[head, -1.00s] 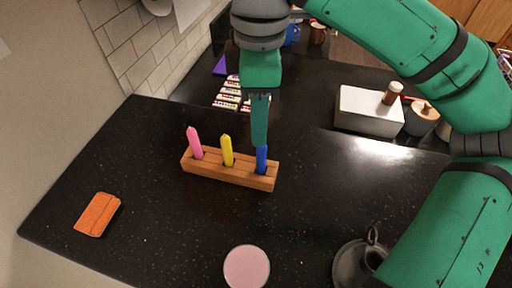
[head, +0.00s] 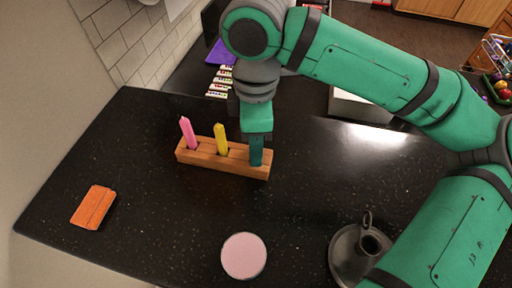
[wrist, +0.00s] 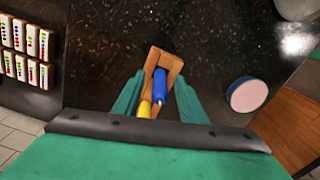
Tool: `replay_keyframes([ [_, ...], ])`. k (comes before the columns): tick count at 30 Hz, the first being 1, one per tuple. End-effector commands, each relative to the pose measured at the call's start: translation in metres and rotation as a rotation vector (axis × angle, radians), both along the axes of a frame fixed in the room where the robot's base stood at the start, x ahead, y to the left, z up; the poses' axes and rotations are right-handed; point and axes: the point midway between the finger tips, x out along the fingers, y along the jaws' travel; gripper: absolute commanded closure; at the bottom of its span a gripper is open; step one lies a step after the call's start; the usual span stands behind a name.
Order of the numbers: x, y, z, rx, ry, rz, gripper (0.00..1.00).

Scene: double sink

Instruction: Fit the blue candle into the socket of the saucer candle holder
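The blue candle (wrist: 160,88) stands in the end slot of a wooden block (head: 228,163). In the head view it is hidden by my gripper (head: 256,157). In the wrist view my gripper (wrist: 159,80) is open, with one finger on each side of the blue candle and visible gaps between. The dark saucer candle holder (head: 345,262), with its upright socket and ring handle, sits at the front right of the counter, partly covered by my arm. Its socket looks empty.
A pink candle (head: 187,132) and a yellow candle (head: 221,139) stand in the same block. A pink round disc (head: 244,256) lies in front, and an orange block (head: 93,207) lies at left. The counter between block and holder is clear.

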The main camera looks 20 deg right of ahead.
Motion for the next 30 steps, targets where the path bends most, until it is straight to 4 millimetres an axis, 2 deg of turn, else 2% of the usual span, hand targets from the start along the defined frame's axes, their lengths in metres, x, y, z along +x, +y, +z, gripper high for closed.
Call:
replay_keyframes([
  [3,0.0,0.0,0.0,0.0,0.0,0.001,0.62],
  [4,0.0,0.0,0.0,-0.001,0.0,0.001,0.67],
  [8,0.0,0.001,0.001,-0.001,0.0,0.002,0.98],
  [9,0.0,0.001,0.001,-0.001,0.0,0.002,1.0],
  [23,0.0,-0.001,0.004,-0.001,-0.001,-0.002,1.0],
  [30,0.001,0.0,0.028,-0.002,-0.003,-0.001,1.0],
])
